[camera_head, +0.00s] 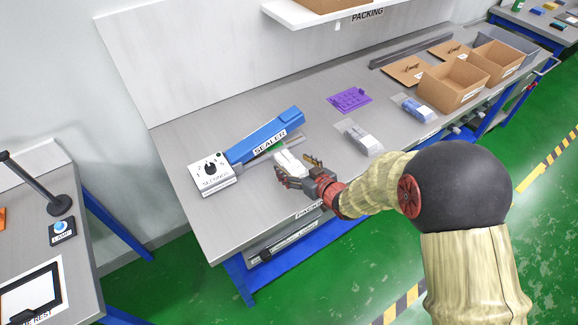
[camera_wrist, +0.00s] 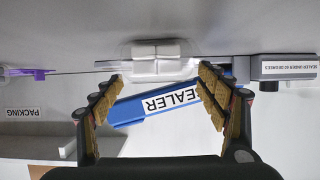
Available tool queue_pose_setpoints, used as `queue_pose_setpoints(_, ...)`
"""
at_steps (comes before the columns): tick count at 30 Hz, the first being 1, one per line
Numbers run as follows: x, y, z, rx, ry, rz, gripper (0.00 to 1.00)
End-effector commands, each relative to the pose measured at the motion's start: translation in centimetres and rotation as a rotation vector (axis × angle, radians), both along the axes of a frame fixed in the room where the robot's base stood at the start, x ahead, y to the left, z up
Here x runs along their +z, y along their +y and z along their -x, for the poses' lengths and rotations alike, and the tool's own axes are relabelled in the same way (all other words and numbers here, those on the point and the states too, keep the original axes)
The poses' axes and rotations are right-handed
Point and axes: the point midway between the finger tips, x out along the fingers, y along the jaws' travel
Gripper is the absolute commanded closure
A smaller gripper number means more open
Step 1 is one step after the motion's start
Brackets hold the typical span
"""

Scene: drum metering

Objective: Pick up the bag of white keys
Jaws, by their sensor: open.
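The bag of white keys (camera_head: 289,160) lies in front of the blue sealer on the steel bench in the head view. In the wrist view the bag (camera_wrist: 156,58) is a clear pouch around white blocks, ahead of my fingertips and roughly centred between them. My gripper (camera_head: 298,171) is open and close to the bag, with fingers partly covering it in the head view. In the wrist view my gripper (camera_wrist: 160,82) has its fingers spread, with nothing between the tips. I cannot tell whether a finger touches the bag.
The blue sealer (camera_head: 266,134) and its dial box (camera_head: 214,172) stand to the left of the bag. Cardboard boxes (camera_head: 453,85) stand farther right.

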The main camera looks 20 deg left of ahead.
Motion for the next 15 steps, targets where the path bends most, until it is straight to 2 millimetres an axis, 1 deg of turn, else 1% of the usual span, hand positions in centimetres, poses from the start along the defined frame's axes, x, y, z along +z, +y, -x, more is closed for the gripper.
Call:
queue_pose_setpoints(1, -0.6, 0.6, -0.5, 0.001, 0.000, -0.001, 0.26)
queue_pose_setpoints(6, -1.2, 1.9, -1.7, 0.000, 0.001, -0.001, 0.26)
queue_pose_setpoints(15, -1.2, 2.2, -2.0, -0.001, 0.000, 0.000, 0.26)
